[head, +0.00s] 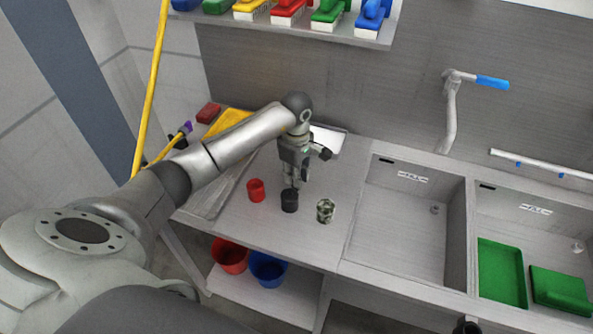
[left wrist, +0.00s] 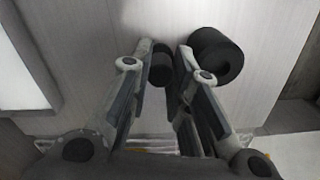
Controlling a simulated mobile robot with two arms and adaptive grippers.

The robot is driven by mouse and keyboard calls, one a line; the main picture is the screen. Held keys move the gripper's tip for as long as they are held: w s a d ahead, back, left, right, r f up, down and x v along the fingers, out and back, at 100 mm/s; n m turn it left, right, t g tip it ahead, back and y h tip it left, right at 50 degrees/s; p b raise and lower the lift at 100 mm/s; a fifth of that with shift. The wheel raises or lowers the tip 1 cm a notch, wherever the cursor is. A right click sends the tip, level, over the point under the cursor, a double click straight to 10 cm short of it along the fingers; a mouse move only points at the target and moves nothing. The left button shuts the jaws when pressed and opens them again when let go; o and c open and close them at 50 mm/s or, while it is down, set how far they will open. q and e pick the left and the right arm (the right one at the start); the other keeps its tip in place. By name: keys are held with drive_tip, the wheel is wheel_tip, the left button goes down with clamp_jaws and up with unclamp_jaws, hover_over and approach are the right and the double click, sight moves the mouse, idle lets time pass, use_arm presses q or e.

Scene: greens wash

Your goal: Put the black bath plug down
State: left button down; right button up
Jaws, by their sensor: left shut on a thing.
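My left gripper (head: 292,186) reaches down over the steel counter left of the sinks. In the left wrist view my left gripper (left wrist: 168,55) is shut on a small black cylinder, which I take as the black bath plug (left wrist: 160,70). A larger black cup (left wrist: 222,52) with a hollow end is just outside the right-hand finger. In the head view the black cup (head: 289,203) stands on the counter right below the fingertips. The plug is not clearly visible in the head view. I cannot tell whether the plug touches the counter.
A red cup (head: 256,190) stands left of the black one, and a patterned green can (head: 325,211) to its right. An empty sink basin (head: 403,227) lies further right. Red and blue buckets (head: 267,270) sit on the lower shelf. Bare counter lies around the cups.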

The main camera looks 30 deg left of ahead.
use_arm(q)
drive_tip(key=shift+f, duration=0.15)
use_arm(e)
drive_tip(key=shift+r, duration=0.1)
use_arm(q)
drive_tip(key=shift+f, duration=0.2)
drive_tip(key=c, duration=1.7)
unclamp_jaws()
drive_tip(key=shift+o, duration=0.3)
use_arm(e)
drive_tip(key=shift+a, duration=0.25)
drive_tip(key=shift+a, duration=0.15)
